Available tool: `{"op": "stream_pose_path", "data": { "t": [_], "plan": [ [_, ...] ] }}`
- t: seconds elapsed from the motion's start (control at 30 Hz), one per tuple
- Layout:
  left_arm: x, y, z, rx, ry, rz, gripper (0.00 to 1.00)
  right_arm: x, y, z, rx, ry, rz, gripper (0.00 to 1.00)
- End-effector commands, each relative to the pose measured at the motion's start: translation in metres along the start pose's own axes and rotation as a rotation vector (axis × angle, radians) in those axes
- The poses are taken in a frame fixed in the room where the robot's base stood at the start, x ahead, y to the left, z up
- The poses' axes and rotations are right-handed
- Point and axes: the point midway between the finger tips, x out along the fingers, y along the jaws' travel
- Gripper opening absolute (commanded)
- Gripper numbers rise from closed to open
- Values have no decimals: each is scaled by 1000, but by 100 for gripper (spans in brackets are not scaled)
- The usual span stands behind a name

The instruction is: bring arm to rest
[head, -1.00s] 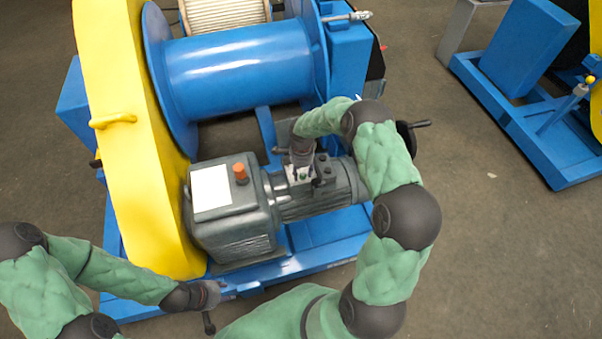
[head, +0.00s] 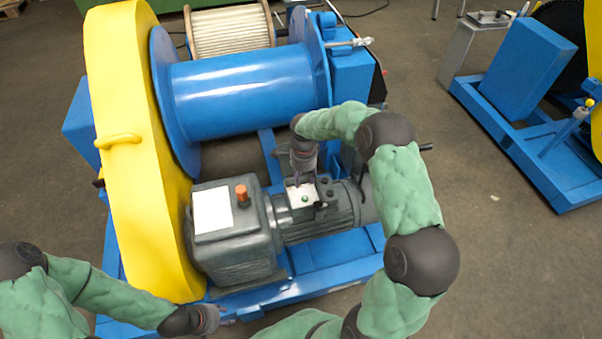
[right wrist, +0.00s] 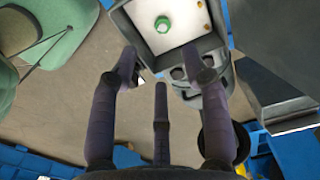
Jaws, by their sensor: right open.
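My right gripper (head: 305,181) hangs just above the small white-topped box (head: 303,196) with a green button on the grey motor (head: 318,212). In the right wrist view my right gripper (right wrist: 162,68) has its fingers spread with nothing between them. The white panel and its green button (right wrist: 162,24) lie beyond the fingertips there, apart from them as far as I can tell. My left gripper (head: 207,320) is low in the head view, by the front of the blue frame. Its fingers are too small and cut off to judge.
The yellow chain guard (head: 140,150), blue drum (head: 245,85) and grey gearbox (head: 235,240) with an orange cap surround the motor. The blue frame (head: 335,255) runs beneath. A second blue machine (head: 535,70) stands at the right, with bare floor (head: 490,270) in front.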

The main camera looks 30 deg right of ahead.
Motion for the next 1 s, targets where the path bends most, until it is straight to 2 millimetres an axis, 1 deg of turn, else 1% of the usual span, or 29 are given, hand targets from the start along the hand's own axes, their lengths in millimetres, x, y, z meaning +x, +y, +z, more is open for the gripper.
{"op": "stream_pose_path", "data": {
  "t": [0.27, 0.37, 0.47, 0.5, 0.57, 0.6, 0.67, 0.7, 0.8, 0.87, 0.97, 1.0],
  "plan": [
    [-1, 0, 0, 0, 0, 0, 40, 2, 1, 2, -9, -3, 2, 47],
    [-4, 2, 0, 0, 0, 0, 40, 11, 7, 14, -75, -28, 5, 47],
    [-11, 4, 0, 0, 0, 0, 40, 29, 22, 38, -217, -82, 5, 47],
    [-15, 5, 0, 0, 0, 0, 40, 37, 31, 51, -289, -110, 1, 47],
    [-20, 7, 1, 0, 0, 0, 40, 49, 45, 70, -402, -152, -10, 47],
    [-23, 8, 1, 0, 0, 0, 40, 57, 56, 83, -477, -179, -20, 47],
    [-28, 10, 1, 0, 0, 0, 40, 66, 72, 100, -582, -214, -40, 47],
    [-31, 11, 1, 0, 0, 0, 40, 72, 85, 110, -650, -236, -54, 47],
    [-38, 14, 1, 0, 0, 0, 40, 83, 116, 134, -810, -279, -89, 47],
    [-42, 15, 2, 0, 0, 0, 40, 87, 134, 144, -894, -296, -111, 47],
    [-49, 18, 2, 0, 0, 0, 40, 92, 166, 159, -1028, -316, -145, 47],
    [-52, 18, 2, 0, 0, 0, 40, 93, 179, 164, -1084, -321, -159, 47]
  ]
}}
